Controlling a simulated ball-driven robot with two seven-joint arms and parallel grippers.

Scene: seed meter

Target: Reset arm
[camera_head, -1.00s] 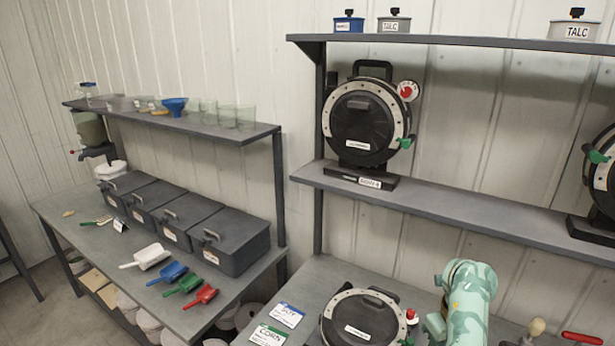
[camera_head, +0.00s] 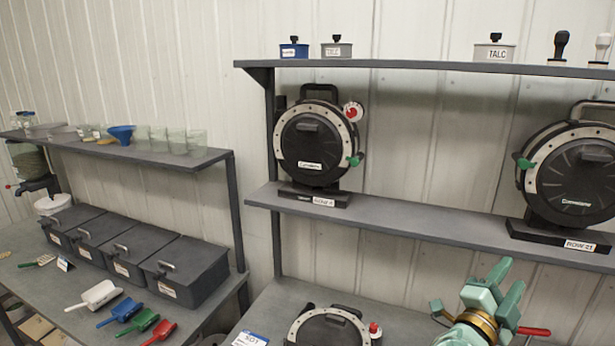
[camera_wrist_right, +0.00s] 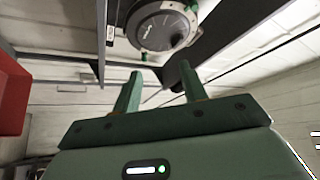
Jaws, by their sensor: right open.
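My right gripper (camera_head: 500,289) shows at the lower right of the head view, raised over the front bench with its green fingers pointing up and spread apart. Nothing is between the fingers. In the right wrist view the two fingers (camera_wrist_right: 157,92) are apart, with a round seed meter (camera_wrist_right: 160,25) beyond them at the top. In the head view, one seed meter (camera_head: 312,147) stands on the middle shelf and another (camera_head: 573,175) stands at its right. My left gripper does not show.
Lidded dark bins (camera_head: 185,272) and white, blue, green and red scoops (camera_head: 95,296) are on the left bench. The middle shelf (camera_head: 420,222) has free room between its meters. Small tins (camera_head: 493,52) stand on the top shelf (camera_head: 400,66). A red handle (camera_head: 534,331) shows beside my right gripper.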

